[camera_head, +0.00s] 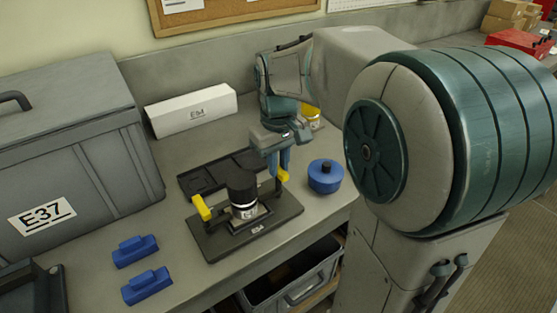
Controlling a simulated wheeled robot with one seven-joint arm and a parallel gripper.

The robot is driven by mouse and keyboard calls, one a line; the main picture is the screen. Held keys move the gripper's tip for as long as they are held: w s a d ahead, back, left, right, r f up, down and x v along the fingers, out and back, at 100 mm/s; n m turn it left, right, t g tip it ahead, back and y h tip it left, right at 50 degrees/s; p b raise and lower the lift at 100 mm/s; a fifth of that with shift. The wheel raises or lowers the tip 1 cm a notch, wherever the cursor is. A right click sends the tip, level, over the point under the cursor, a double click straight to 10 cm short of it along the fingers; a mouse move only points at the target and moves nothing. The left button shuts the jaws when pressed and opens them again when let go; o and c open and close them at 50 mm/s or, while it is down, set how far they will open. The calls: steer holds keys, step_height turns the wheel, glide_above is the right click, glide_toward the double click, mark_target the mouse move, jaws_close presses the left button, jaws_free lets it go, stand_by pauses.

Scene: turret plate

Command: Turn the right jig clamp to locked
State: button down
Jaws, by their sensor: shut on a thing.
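A dark jig plate (280,214) lies on the bench. A black-topped cylinder (241,186) with a white-labelled lower part stands upright at its middle. The left jig clamp (202,208) has a yellow handle at the plate's left side. The right jig clamp (282,175) stands at the plate's far right side, its yellow end showing just below my gripper. My gripper (279,169) points down with blue fingers and is shut on the right clamp's handle. The fingers hide part of that handle, and I cannot read its exact angle.
A blue round container (325,177) stands close to the right of my gripper. A dark tray (205,178) and a white box (191,109) lie behind the jig. Two blue blocks (135,250) sit at front left. A large grey case (70,150) fills the left.

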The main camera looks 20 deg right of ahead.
steer(key=shift+r, duration=0.1)
stand_by(0.4)
steer(key=c, duration=1.4)
jaws_free()
steer(key=shift+o, duration=0.2)
step_height(320, 180, up, 14)
steer(key=shift+p, duration=0.4)
steer(key=s+f+m+t, duration=0.3)
steer(key=s+f, duration=1.1)
steer(key=f, duration=0.2)
steer(key=shift+f+m, duration=0.3)
steer(key=shift+m, duration=0.1)
